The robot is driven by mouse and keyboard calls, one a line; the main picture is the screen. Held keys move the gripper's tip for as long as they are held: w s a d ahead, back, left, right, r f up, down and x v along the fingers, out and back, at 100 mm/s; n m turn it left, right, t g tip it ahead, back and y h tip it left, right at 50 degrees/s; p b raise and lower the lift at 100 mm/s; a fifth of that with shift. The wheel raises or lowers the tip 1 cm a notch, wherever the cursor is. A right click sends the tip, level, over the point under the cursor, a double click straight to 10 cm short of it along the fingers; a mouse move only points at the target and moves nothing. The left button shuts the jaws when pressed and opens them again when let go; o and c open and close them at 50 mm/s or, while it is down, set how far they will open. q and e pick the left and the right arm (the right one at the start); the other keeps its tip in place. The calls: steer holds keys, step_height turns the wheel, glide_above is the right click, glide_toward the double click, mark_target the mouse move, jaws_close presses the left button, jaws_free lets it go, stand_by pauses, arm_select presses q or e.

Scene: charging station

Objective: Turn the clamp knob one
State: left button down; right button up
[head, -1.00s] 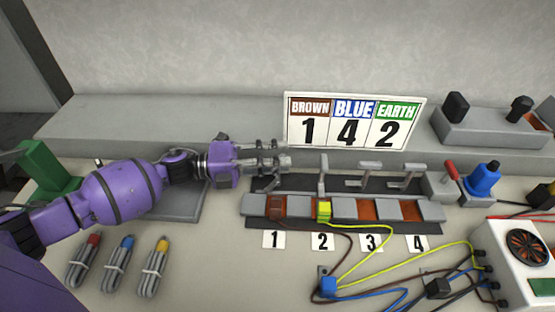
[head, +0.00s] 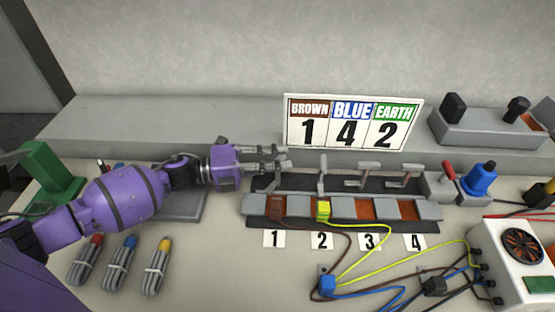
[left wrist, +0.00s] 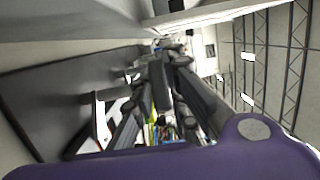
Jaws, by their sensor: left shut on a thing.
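The terminal strip (head: 383,210) has clamps over slots numbered 1 to 4. Clamp knob one (head: 268,181) is a grey handle above slot 1, partly hidden by my left gripper (head: 275,160). The gripper reaches in from the left, with its fingers shut on the top of this knob. A brown wire lies in slot 1, and a yellow-green wire end (head: 323,209) sits in slot 2. In the left wrist view the dark fingers (left wrist: 160,85) fill the middle, and the knob between them is hard to make out. My right gripper is not in view.
Clamp handle two (head: 322,175) stands upright just right of my fingers. Handles three (head: 370,176) and four (head: 406,176) are turned sideways. A sign (head: 352,121) stands behind on the ledge. Several cable bundles lie at the front left, and loose wires run at the front right.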

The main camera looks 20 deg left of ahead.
arm_select(q)
steer(key=n+t+y+p, duration=0.2)
steer(key=n+t+p, duration=0.1)
steer(key=shift+r+t, duration=0.3)
steer(key=shift+r, duration=0.05)
steer(key=shift+n+t+y+p, duration=0.65)
steer(key=shift+t+y, duration=0.25)
steer(key=shift+y, duration=0.2)
steer(key=shift+f+n+t+y+p, duration=0.2)
steer(key=shift+n+t+y+p, duration=0.2)
steer(key=shift+n+t+y, duration=0.45)
steer(key=shift+n+y, duration=0.3)
steer(key=shift+y, duration=0.25)
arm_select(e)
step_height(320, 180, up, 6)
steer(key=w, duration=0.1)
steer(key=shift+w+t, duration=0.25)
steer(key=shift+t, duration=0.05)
arm_select(q)
steer(key=shift+f, duration=0.15)
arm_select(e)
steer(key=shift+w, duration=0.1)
arm_select(q)
steer(key=c, duration=1.7)
jaws_free()
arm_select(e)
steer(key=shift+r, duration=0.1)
